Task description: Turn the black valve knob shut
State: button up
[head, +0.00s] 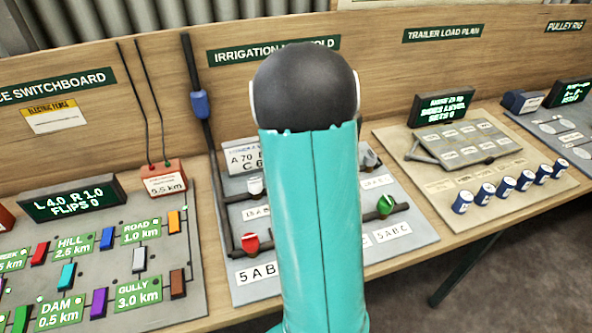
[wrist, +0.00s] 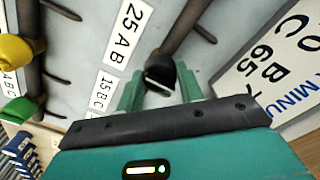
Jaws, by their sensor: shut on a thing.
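The black valve knob (wrist: 160,72) shows in the wrist view, at the end of a dark pipe on the grey panel, with a pale bar across its near face. My gripper (wrist: 159,88) has one teal finger on each side of the knob and is shut on it. The labels "25 A B" (wrist: 128,30) and "15 B C" (wrist: 103,90) lie to the left of the knob. In the head view my teal arm covers the middle of the irrigation manifold board (head: 418,233), and I cannot make out the black knob there.
A white knob (head: 255,186), a red knob (head: 250,242) and a green knob (head: 386,205) stand on the same board. A yellow knob (wrist: 16,50) shows in the wrist view. The switchboard (head: 190,318) is left; several blue cans (head: 486,194) stand right.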

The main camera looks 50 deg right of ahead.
dwell(0.3)
jog(key=o, duration=1)
notch_tip(320, 180, up, 14)
dwell(0.3)
jog(key=s+a+r+n+t, duration=0.25)
jog(key=a+n, duration=0.25)
jog(key=a, duration=0.8)
jog(key=s+a+r+n+t, duration=0.1)
jog(key=s+a+r+n, duration=0.3)
jog(key=a, duration=0.9)
jog(key=s+a+f+n+t, duration=0.2)
jog(key=s+a+n, duration=0.2)
jog(key=a, duration=0.3)
jog(key=shift+s+a+f+n, duration=0.2)
jog(key=shift+s+f+n, duration=0.15)
jog(key=shift+n, duration=0.55)
